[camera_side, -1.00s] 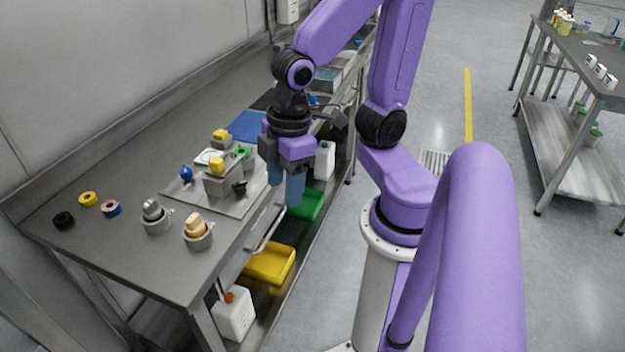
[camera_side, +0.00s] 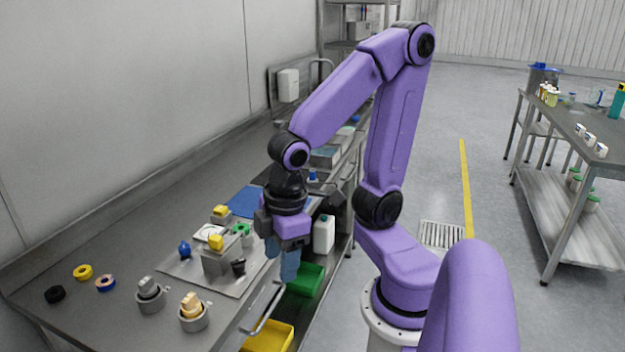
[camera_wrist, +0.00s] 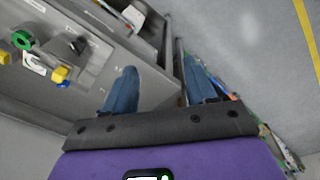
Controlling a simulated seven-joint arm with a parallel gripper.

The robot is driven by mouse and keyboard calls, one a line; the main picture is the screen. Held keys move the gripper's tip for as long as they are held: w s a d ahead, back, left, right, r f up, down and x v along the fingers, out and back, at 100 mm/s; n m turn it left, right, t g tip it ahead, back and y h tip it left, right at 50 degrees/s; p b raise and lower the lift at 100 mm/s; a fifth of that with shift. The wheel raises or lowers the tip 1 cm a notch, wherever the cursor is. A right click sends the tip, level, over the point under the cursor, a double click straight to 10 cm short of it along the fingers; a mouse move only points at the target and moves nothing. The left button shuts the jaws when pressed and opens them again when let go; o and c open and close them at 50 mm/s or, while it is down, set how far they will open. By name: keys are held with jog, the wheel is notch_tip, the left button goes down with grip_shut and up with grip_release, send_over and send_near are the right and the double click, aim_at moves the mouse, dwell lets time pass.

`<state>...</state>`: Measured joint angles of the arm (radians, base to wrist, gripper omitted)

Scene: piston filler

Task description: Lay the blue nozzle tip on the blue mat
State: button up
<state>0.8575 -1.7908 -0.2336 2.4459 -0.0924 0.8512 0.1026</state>
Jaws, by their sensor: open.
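The blue nozzle tip (camera_side: 184,249) appears to be the small blue piece standing on the grey tray (camera_side: 190,271), left of the block with the yellow piece. The blue mat (camera_side: 243,201) lies flat on the bench behind the tray, partly hidden by my arm. My gripper (camera_side: 280,268) points down by the bench's front edge, right of the tray, apart from the nozzle tip and the mat. In the wrist view its two blue fingers (camera_wrist: 159,66) are spread with nothing held between them.
The tray also bears a block (camera_side: 217,262), a green part (camera_side: 242,229) and a dark cup (camera_side: 238,267). Two round holders (camera_side: 150,297) (camera_side: 194,319) and several rings (camera_side: 83,271) stand at the front left. Bare bench lies along the wall.

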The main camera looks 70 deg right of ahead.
jog(key=w+d+m+t+h, duration=0.1)
jog(key=w+d+m, duration=0.3)
jog(key=w, duration=0.5)
jog(key=w+d+m+t+h, duration=0.1)
jog(key=w+d+m+t, duration=0.2)
jog(key=w, duration=0.6)
jog(key=w+d+m+h, duration=0.1)
jog(key=w+d+m, duration=0.3)
jog(key=w+d, duration=0.3)
jog(key=m+g+h, duration=0.2)
jog(key=m+h, duration=0.3)
jog(key=m, duration=0.8)
send_over(312, 170)
jog(key=s+a, duration=0.4)
jog(key=a, duration=0.5)
notch_tip(312, 170, down, 6)
jog(key=shift+x, duration=8.45)
jog(key=shift+w, duration=0.1)
grip_shut()
